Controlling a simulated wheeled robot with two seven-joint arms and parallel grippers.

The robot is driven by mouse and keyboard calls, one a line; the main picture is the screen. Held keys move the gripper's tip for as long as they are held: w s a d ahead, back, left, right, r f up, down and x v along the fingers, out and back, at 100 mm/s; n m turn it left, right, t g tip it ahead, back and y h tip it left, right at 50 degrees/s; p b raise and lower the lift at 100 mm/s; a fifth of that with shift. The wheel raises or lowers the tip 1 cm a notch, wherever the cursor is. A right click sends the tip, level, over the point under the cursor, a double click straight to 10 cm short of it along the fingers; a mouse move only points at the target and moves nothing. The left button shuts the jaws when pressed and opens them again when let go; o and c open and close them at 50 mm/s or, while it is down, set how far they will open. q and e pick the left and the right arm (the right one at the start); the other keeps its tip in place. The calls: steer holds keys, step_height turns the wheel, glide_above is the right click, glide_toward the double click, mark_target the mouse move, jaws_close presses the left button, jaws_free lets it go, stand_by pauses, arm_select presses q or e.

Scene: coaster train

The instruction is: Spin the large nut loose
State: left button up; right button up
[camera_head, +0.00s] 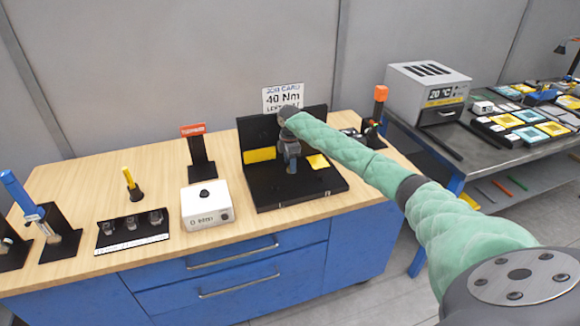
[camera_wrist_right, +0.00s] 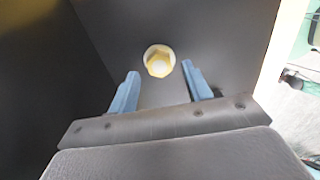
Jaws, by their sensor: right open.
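The large nut (camera_wrist_right: 159,65) is a brass-coloured hexagon on a pale round washer or flange, set against a dark panel in the right wrist view. My right gripper (camera_wrist_right: 160,85) is open, with its two blue fingers pointing towards the nut, one to each side of it and apart from it. In the head view my right gripper (camera_head: 291,160) is over the black fixture (camera_head: 300,196), in front of its back wall. The arm hides part of that wall, and the nut cannot be made out there. My left gripper is not in view.
A white torque box (camera_head: 208,207) stands left of the fixture. A black socket tray (camera_head: 115,241) and a blue-handled tool (camera_head: 20,192) are farther left. A sign (camera_head: 283,96) reading 40 Nm stands behind. The wooden bench top (camera_head: 85,190) has free room at left.

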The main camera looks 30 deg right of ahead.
step_height(320, 180, up, 5)
steer(key=shift+f+b, duration=0.1)
steer(key=shift+b, duration=0.9)
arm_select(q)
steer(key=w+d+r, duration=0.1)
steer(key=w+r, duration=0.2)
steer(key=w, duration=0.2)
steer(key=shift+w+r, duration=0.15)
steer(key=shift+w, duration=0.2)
arm_select(e)
steer(key=shift+r, duration=0.75)
